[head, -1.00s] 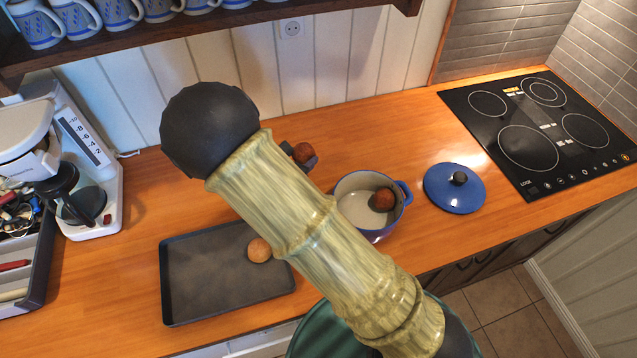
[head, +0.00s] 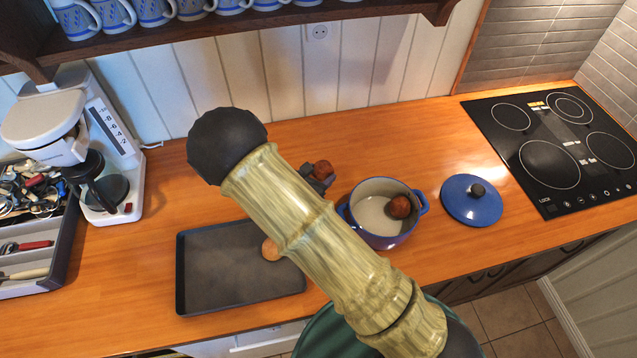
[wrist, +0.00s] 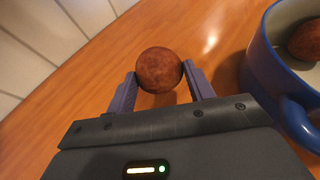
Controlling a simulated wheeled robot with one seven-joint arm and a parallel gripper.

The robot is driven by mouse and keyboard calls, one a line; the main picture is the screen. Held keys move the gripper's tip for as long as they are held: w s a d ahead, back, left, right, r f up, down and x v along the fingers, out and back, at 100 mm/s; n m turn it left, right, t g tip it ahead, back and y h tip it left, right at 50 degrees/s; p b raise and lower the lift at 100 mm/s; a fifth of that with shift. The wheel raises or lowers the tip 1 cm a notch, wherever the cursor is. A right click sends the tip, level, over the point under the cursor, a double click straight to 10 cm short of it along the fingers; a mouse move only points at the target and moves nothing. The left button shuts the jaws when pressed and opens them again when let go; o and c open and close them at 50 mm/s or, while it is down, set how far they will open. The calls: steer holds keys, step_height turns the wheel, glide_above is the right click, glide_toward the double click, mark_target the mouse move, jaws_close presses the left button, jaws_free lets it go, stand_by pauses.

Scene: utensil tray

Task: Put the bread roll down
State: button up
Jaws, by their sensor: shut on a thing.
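A dark brown bread roll (wrist: 158,66) is between the two fingers of my gripper (wrist: 160,80) in the wrist view. My gripper (head: 319,181) is shut on it. In the head view the held roll (head: 322,169) shows just past my arm, over the wooden counter left of the blue pot. I cannot tell whether the roll touches the counter.
The blue pot (head: 392,241), with another brown ball (head: 399,207) inside, stands close to the right of my gripper. Its blue lid (head: 458,208) lies beyond. A dark tray (head: 192,288) holds a lighter roll (head: 270,249). Counter behind my gripper is clear.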

steer(key=shift+f+p, duration=0.45)
steer(key=shift+f, duration=1.55)
steer(key=shift+f, duration=0.2)
steer(key=o, duration=0.9)
steer(key=shift+o, duration=0.2)
steer(key=shift+r, duration=0.2)
steer(key=shift+s+a, duration=0.1)
steer(key=shift+s, duration=0.05)
steer(key=b+v, duration=0.2)
steer(key=v, duration=0.9)
steer(key=shift+s+a+r+b, duration=0.15)
steer(key=shift+s+b, duration=0.15)
